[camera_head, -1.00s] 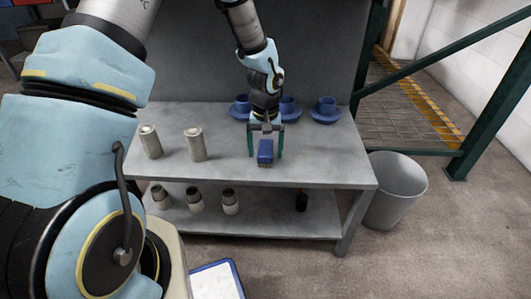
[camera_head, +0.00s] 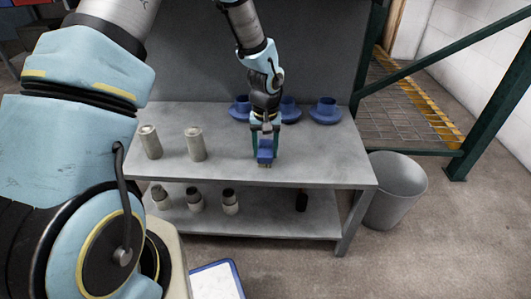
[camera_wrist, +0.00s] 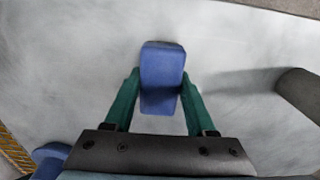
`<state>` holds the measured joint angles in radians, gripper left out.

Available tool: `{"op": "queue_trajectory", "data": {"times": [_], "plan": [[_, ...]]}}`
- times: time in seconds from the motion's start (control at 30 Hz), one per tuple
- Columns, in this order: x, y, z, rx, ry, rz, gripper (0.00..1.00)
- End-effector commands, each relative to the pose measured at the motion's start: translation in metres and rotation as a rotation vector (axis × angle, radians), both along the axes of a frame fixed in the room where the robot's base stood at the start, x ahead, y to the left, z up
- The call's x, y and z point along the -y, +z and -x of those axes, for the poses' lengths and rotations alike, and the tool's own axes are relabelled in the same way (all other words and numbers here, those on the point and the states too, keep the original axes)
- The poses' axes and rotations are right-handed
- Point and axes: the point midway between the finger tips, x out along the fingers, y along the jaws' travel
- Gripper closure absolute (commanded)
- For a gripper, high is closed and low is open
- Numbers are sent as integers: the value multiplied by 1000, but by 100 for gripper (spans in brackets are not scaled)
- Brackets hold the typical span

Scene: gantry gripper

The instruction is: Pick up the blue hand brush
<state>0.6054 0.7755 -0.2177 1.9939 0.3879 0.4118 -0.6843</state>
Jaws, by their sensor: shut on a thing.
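The blue hand brush (camera_head: 265,156) is at the front middle of the grey table top, below my arm. My gripper (camera_head: 266,146) points down at it, with its green fingers on either side. In the wrist view the blue brush (camera_wrist: 162,70) sits between the two green fingers of my gripper (camera_wrist: 160,92), which close on its sides. I cannot tell whether the brush is still touching the table. Its bristles are mostly hidden under the blue body.
Two pale cans (camera_head: 196,145) stand to the left on the table (camera_head: 320,170). Blue cups on saucers (camera_head: 325,110) stand along the back. A grey bin (camera_head: 395,190) stands at the right.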

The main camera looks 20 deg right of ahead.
Motion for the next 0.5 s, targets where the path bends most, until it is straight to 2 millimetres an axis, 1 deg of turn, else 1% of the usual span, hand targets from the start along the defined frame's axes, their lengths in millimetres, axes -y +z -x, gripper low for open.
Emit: {"op": "queue_trajectory", "data": {"times": [0.23,0.3,0.37,0.47,0.5], "plan": [[0,1,0,1,0,0,100],[0,4,0,1,1,0,100],[0,10,-1,1,2,2,100],[1,28,-1,3,1,3,100],[1,36,-1,3,2,3,100]]}}
